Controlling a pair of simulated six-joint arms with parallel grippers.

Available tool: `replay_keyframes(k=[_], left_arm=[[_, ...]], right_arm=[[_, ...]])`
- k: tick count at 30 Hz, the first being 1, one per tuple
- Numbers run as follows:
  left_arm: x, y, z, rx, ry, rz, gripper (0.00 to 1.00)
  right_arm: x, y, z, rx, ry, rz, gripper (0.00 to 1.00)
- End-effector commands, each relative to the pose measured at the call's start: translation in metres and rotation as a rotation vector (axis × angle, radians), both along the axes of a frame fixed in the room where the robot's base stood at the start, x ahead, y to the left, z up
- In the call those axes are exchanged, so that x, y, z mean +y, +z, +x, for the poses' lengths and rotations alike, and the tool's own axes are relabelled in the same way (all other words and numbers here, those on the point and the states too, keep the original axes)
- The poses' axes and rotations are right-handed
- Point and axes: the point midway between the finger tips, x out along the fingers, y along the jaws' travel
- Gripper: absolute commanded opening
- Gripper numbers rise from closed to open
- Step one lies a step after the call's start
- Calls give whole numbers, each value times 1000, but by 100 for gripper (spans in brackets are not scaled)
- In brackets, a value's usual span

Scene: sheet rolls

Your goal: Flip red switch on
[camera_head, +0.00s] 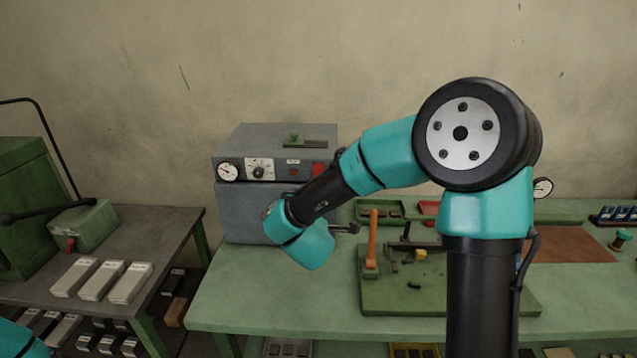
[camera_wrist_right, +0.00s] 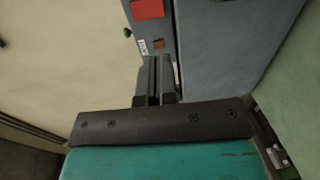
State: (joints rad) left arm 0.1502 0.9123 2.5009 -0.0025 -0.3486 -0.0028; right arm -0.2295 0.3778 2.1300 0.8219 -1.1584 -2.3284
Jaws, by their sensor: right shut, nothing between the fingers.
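A grey metal box (camera_head: 245,215) on the green table carries a front panel. The panel has a small orange-red switch (camera_head: 293,172) under a white label. The switch also shows in the right wrist view (camera_wrist_right: 159,43), but its position is too small to tell. A larger bright red square (camera_head: 318,169) sits to its right; it also shows in the right wrist view (camera_wrist_right: 147,9). My right gripper (camera_wrist_right: 156,63) is shut and empty, its fingertips just below the switch in the wrist view; contact cannot be told. My wrist hides the gripper in the head view. My left gripper is not in view.
A gauge (camera_head: 228,171) and a dial (camera_head: 258,172) share the panel. A green piece (camera_head: 293,139) lies on the box top. To the right is a green board (camera_head: 385,300) with an orange upright lever (camera_head: 372,238). A grey side table (camera_head: 150,225) holds pale blocks.

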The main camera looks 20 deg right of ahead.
Motion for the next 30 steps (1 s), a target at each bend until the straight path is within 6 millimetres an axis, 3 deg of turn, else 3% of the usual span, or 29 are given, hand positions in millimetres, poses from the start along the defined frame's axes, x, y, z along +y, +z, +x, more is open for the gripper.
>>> replay_keyframes(k=[11, 30], left_arm=[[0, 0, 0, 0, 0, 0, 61], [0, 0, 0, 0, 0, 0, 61]], right_arm=[[-8, -2, 14, -2, -2, 1, 0], [-57, -15, 105, -1, -1, 0, 0]])
